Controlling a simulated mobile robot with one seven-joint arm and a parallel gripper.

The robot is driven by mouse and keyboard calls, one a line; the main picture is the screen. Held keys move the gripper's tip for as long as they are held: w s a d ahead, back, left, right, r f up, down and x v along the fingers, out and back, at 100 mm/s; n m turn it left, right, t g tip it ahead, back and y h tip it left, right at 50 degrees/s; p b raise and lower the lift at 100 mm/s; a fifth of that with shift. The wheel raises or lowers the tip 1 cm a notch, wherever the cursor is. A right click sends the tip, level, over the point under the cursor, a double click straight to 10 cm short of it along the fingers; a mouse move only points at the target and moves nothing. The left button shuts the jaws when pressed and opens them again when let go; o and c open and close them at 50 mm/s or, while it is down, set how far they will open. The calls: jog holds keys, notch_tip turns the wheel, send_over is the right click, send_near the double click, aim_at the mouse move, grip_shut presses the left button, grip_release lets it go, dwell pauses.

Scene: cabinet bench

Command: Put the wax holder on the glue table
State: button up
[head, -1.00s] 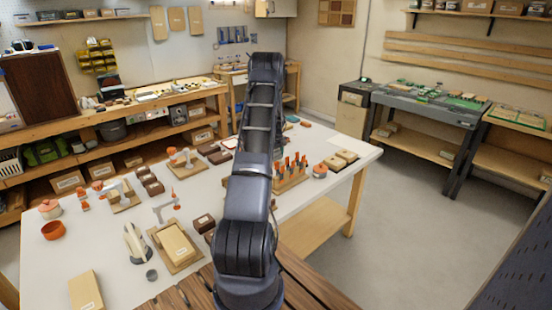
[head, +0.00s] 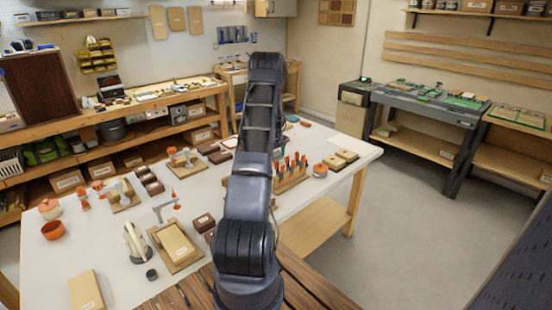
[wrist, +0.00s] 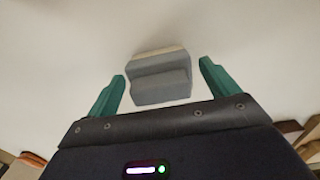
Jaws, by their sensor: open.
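In the wrist view, my gripper (wrist: 163,69) is open, with its two green fingers spread over a pale surface. A small grey stepped block with a cream edge (wrist: 160,82) lies between and just beyond the fingertips, with a gap on each side. It may be the wax holder, but no label shows. In the head view my arm hides my gripper and this block. A large white-topped table (head: 330,175) stands in front of me. I cannot tell from the frames which table is the glue table.
The white table bears a rack of orange-handled tools (head: 291,172), an orange bowl (head: 53,230), wooden blocks and clamps. A wooden workbench (head: 150,98) stands at the back left. A grey bench with green pieces (head: 430,100) stands at the right, across open floor.

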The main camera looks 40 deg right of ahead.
notch_tip(320, 180, up, 11)
jog(key=shift+r, duration=0.2)
jog(key=shift+a+r, duration=0.1)
jog(key=shift+r, duration=0.05)
jog(key=a+r+t, duration=0.1)
jog(key=a+r, duration=2)
jog(key=a, duration=0.4)
jog(key=s+a+r+t+h, duration=0.1)
jog(key=s+a+r, duration=0.3)
jog(key=a, duration=0.5)
jog(key=s+a+r, duration=0.4)
jog(key=a, duration=0.4)
jog(key=s+a+t, duration=0.1)
jog(key=s+a, duration=0.8)
jog(key=s, duration=0.2)
jog(key=s+a+f+t+y, duration=0.1)
jog(key=s+a, duration=0.8)
jog(key=s, duration=0.3)
jog(key=shift+f+t, duration=0.15)
jog(key=shift+t, duration=0.15)
